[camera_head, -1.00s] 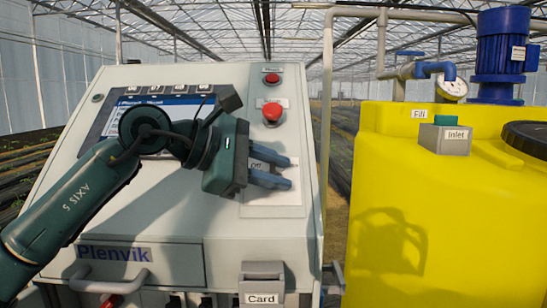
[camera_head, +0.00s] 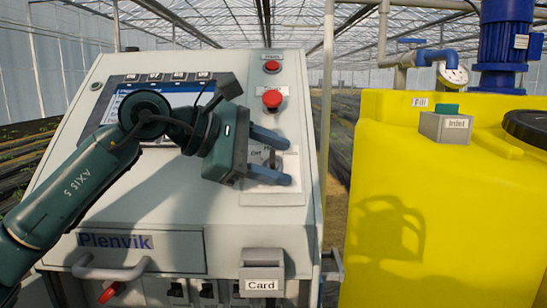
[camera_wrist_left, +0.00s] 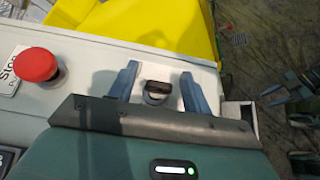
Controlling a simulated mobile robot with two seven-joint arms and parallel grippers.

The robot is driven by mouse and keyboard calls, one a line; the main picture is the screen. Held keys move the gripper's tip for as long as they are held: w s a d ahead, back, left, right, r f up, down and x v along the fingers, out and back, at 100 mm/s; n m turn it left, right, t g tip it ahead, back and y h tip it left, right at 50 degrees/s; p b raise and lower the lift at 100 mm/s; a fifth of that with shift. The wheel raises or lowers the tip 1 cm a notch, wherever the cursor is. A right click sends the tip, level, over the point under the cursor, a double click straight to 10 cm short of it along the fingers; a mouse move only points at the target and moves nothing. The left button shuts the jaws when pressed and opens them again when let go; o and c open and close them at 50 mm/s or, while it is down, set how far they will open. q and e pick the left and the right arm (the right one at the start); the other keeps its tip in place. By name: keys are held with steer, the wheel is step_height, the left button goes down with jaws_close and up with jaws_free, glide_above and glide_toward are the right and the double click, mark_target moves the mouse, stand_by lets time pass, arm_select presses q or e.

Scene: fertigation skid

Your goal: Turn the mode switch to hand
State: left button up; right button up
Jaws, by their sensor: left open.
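The mode switch (camera_wrist_left: 157,91) is a small dark bar knob on a pale round base, set in the sloped face of the grey cabinet (camera_head: 185,215). In the wrist view its bar lies roughly across the picture. In the head view the switch (camera_head: 272,160) shows partly, on a white label plate (camera_head: 275,198) whose text is mostly hidden. My left gripper (camera_head: 287,161) is open, its two blue-grey fingers either side of the knob. In the wrist view the left gripper (camera_wrist_left: 160,72) shows a gap between each finger and the knob.
A red mushroom stop button (camera_head: 272,99) sits above the switch, with a smaller red button (camera_head: 272,66) higher up. A screen (camera_head: 165,100) is partly behind my arm. A card holder (camera_head: 262,272) is low on the cabinet. A yellow tank (camera_head: 440,210) stands at right.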

arm_select(q)
steer(key=b+v, duration=0.1)
steer(key=v, duration=1.2)
steer(key=shift+b, duration=0.3)
